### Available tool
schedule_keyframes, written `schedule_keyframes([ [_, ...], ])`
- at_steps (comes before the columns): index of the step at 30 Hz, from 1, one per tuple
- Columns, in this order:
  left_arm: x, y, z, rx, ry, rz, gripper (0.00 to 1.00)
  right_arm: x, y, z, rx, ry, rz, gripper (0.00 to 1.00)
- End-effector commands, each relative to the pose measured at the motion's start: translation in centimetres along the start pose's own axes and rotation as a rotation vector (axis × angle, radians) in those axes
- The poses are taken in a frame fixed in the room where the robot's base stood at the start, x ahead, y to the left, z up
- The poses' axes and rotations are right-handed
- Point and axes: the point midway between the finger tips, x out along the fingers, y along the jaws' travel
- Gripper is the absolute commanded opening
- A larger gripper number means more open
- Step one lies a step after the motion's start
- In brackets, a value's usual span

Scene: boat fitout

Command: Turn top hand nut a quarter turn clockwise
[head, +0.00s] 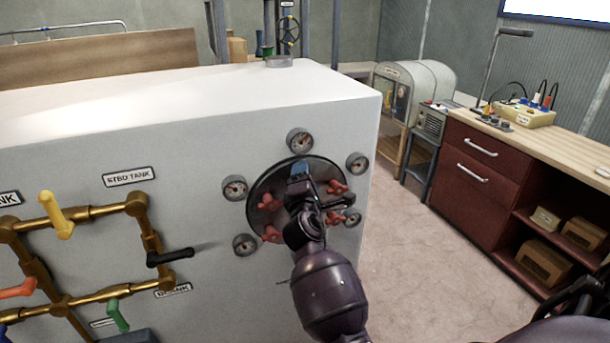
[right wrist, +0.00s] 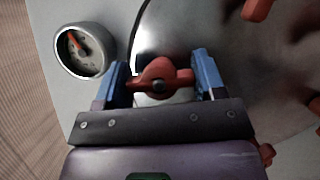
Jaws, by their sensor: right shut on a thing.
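A round dark metal cover plate (head: 258,192) with several red hand nuts around it is on the front of the white tank. My right gripper (head: 300,168) is at the plate's upper edge and hides the top hand nut in the head view. In the right wrist view, the blue fingers of this gripper (right wrist: 160,78) are on either side of a red winged hand nut (right wrist: 165,76), shut on it. The nut's wings lie roughly across the picture, from finger to finger. My left gripper is not in view.
Several round gauges surround the plate; the top gauge (head: 300,140) is just above my gripper. Other red nuts (head: 338,186) are close to it. Brass pipes with coloured valve handles (head: 60,215) are at the left. A red workbench (head: 485,170) stands at the right, with clear floor between.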

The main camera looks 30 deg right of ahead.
Motion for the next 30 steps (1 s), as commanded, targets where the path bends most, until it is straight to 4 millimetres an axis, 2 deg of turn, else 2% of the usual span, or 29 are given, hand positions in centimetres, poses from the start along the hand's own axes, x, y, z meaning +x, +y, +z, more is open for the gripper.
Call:
schedule_keyframes([
  [6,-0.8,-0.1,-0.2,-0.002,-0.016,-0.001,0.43,0.0,0.1,0.0,0.155,0.000,-0.067,0.40],
  [15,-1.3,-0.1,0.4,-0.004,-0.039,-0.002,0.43,0.0,0.0,0.0,0.290,0.000,-0.122,0.40],
  [30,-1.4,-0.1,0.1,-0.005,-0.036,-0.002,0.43,0.0,-0.1,0.0,0.333,0.000,-0.139,0.40],
])
